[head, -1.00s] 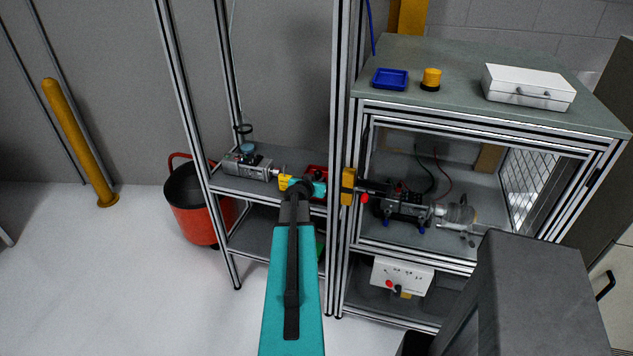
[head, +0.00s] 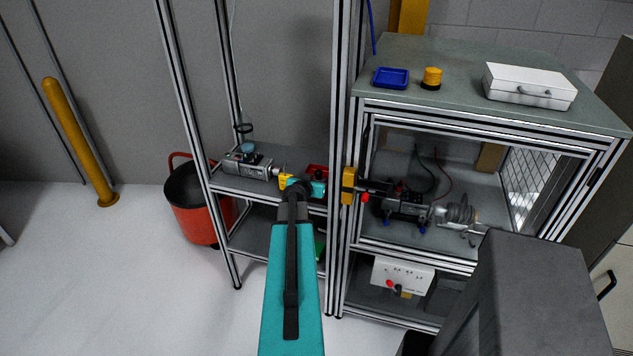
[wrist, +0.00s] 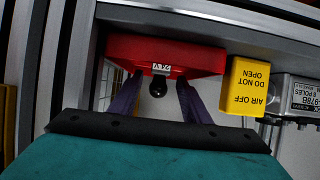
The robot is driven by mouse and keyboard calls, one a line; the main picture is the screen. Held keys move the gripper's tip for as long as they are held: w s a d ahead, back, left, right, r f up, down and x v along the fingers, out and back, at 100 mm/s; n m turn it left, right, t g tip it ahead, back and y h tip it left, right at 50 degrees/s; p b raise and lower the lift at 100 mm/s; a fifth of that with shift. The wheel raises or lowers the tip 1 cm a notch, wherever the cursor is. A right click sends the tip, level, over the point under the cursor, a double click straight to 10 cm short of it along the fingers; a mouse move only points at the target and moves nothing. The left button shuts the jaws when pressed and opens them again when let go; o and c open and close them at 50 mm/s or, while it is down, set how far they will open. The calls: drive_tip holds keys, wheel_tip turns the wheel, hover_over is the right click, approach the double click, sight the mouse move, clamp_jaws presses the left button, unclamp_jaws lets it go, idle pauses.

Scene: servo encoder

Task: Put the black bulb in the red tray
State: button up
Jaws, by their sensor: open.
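The red tray (wrist: 165,57) lies across the upper middle of the wrist view, with a small white label on its wall. The black bulb (wrist: 158,87) shows just below that label, close to the tray's edge; I cannot tell whether it touches the tray. My gripper (wrist: 158,104) is open, its two dark fingers apart on either side of the bulb. In the head view the red tray (head: 318,171) sits on the middle shelf, partly hidden by my gripper and the post. The bulb cannot be made out there.
A yellow block (wrist: 247,86) and a grey motor (wrist: 296,99) stand close beside the tray. A metal upright (head: 341,130) rises right of my gripper. A blue tray (head: 391,78) and a white case (head: 529,86) rest on the cabinet top.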

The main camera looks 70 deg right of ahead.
drive_tip(key=shift+b+v, duration=0.95)
drive_tip(key=shift+v, duration=2.5)
drive_tip(key=shift+a+r+p, duration=0.25)
drive_tip(key=shift+p, duration=0.1)
drive_tip(key=shift+p+v, duration=1.2)
drive_tip(key=shift+p, duration=0.3)
drive_tip(key=shift+f, duration=0.1)
